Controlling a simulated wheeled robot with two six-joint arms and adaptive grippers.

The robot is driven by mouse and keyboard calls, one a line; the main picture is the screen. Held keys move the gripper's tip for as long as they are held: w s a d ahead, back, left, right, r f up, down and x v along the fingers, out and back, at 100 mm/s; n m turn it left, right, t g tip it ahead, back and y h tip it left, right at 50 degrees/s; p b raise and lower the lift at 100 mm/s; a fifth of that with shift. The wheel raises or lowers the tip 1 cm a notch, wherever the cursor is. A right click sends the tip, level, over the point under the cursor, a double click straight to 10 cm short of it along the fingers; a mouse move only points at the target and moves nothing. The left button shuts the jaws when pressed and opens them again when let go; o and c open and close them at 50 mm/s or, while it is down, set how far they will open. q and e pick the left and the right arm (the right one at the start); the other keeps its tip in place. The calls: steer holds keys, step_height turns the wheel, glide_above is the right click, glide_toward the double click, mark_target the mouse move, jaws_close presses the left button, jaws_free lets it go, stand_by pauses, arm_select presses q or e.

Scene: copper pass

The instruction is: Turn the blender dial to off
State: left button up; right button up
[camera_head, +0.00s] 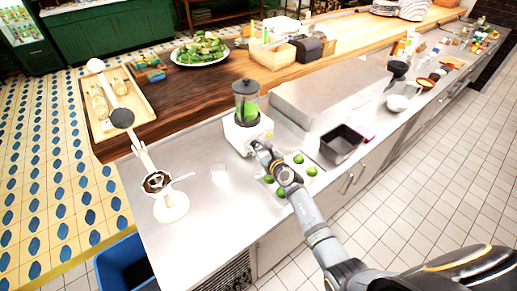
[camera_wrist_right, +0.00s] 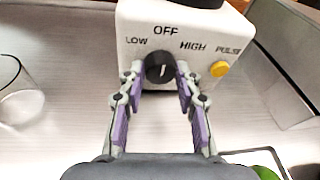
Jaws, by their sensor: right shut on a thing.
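The white blender (camera_head: 247,132) stands on the steel counter, with a dark-lidded jar holding something green. In the right wrist view its white base (camera_wrist_right: 185,60) shows the labels LOW, OFF, HIGH and PULSE. The round black dial (camera_wrist_right: 160,68) is on its front face, and its white mark looks nearly upright, toward OFF. A yellow button (camera_wrist_right: 219,69) sits under PULSE. My right gripper (camera_wrist_right: 160,82) is shut on the dial, one finger on each side. The same gripper (camera_head: 260,147) shows at the blender's front in the head view. My left gripper is out of view.
Limes on a tray (camera_head: 312,181) lie right beside my right wrist. A clear glass (camera_head: 220,173) stands left of the blender, and a white press (camera_head: 170,205) farther left. A steel box (camera_head: 330,95) and a dark bin (camera_head: 341,144) stand to the right.

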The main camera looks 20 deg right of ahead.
steer(key=o, duration=1.1)
steer(key=shift+o, duration=0.2)
steer(key=v, duration=1.2)
steer(key=shift+s, duration=0.1)
